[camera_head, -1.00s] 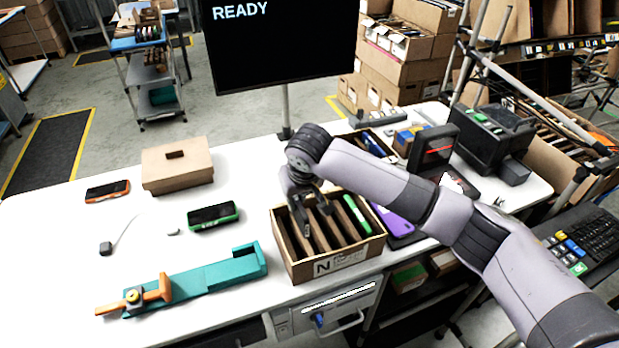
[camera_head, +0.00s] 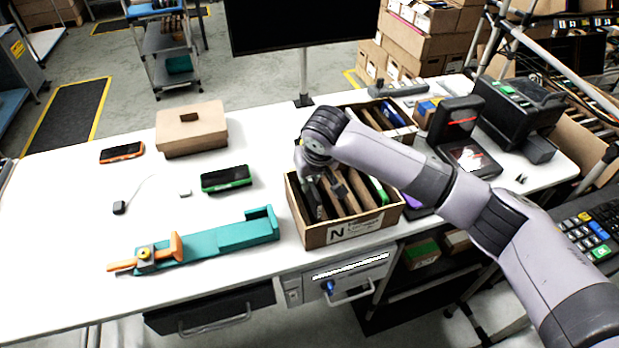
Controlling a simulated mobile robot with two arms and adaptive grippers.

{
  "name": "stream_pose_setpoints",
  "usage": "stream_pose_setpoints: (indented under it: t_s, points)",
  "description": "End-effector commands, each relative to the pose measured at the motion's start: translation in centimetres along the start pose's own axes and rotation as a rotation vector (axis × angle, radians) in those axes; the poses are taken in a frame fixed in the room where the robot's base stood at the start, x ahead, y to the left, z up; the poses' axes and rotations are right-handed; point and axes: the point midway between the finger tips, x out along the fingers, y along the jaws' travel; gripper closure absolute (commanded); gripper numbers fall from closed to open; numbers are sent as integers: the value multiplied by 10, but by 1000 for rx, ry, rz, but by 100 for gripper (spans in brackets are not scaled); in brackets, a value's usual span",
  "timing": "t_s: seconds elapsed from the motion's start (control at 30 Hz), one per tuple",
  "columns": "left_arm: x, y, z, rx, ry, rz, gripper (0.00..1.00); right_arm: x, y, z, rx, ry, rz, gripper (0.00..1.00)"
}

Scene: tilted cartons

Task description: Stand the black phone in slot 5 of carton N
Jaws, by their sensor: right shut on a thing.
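Carton N (camera_head: 318,237) is a brown box with wooden dividers, standing on the white table with its N label facing me. My right gripper (camera_head: 322,192) reaches down into its left part, fingers among the dividers. It is shut on a dark, thin thing that looks like the black phone. The fingers and dividers hide most of it, so I cannot tell exactly which slot it is in. A green-edged item (camera_head: 377,190) stands in the right part of the carton. My left gripper is not in view.
A green-edged phone (camera_head: 226,178) and an orange-edged phone (camera_head: 121,152) lie on the table at left. A brown box (camera_head: 191,131) stands behind them. A teal fixture (camera_head: 232,234) lies left of the carton. A second carton and a scanner (camera_head: 462,125) stand behind right.

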Motion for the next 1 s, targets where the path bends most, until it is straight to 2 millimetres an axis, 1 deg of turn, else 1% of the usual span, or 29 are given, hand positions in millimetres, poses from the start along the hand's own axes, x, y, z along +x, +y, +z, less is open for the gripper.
stream_pose_setpoints:
  t_s: [0.03, 0.2, 0.27, 0.73, 1.0]
  points:
    - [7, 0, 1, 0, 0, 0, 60, 6, 0, 2, -1, 1, 0, 100]
    - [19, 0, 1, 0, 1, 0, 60, 16, 0, 7, -1, 1, 0, 100]
    - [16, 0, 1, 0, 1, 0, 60, 18, 0, 8, 0, 0, -1, 100]
    - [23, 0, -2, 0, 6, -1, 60, 47, -1, 19, 0, 0, -2, 100]
    - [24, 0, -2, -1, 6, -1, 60, 53, 0, 21, 0, 2, -1, 100]
